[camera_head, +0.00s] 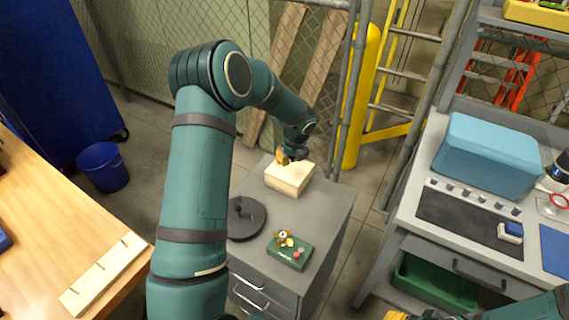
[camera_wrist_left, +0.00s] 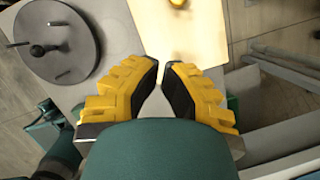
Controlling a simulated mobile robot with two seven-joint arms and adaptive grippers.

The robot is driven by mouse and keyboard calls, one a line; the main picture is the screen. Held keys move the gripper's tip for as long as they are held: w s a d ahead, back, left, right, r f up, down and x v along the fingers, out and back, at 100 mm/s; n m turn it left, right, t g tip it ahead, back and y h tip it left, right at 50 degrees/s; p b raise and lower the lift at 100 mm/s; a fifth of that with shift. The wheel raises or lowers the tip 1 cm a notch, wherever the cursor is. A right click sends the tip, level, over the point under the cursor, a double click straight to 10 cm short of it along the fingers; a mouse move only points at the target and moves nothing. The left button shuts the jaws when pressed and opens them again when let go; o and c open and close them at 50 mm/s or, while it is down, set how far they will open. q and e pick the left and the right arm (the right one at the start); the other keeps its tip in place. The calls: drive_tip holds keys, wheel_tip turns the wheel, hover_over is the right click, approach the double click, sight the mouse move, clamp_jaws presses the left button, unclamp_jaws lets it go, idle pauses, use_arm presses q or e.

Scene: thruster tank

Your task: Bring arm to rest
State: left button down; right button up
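My left arm reaches up and over the grey drawer cabinet (camera_head: 330,215) in the head view. My left gripper (camera_head: 284,157) is at the pale wooden block (camera_head: 290,178) on the cabinet top; the arm partly hides it there. In the left wrist view my left gripper (camera_wrist_left: 162,66) has its yellow fingers slightly apart at the tips, with nothing between them. The block (camera_wrist_left: 190,40) lies just beyond the tips; I cannot tell if they touch it. Yellow parts at the head view's bottom edge, near my right arm, seem to be my right gripper, mostly cut off.
A dark disc with a peg (camera_head: 243,220) and a green box with small parts (camera_head: 290,250) share the cabinet top. A wooden table (camera_head: 60,210) stands left, a workbench with a blue case (camera_head: 488,155) right. A yellow post (camera_head: 363,95) and fence stand behind.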

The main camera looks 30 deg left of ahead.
use_arm(q)
drive_tip(key=shift+v, duration=2)
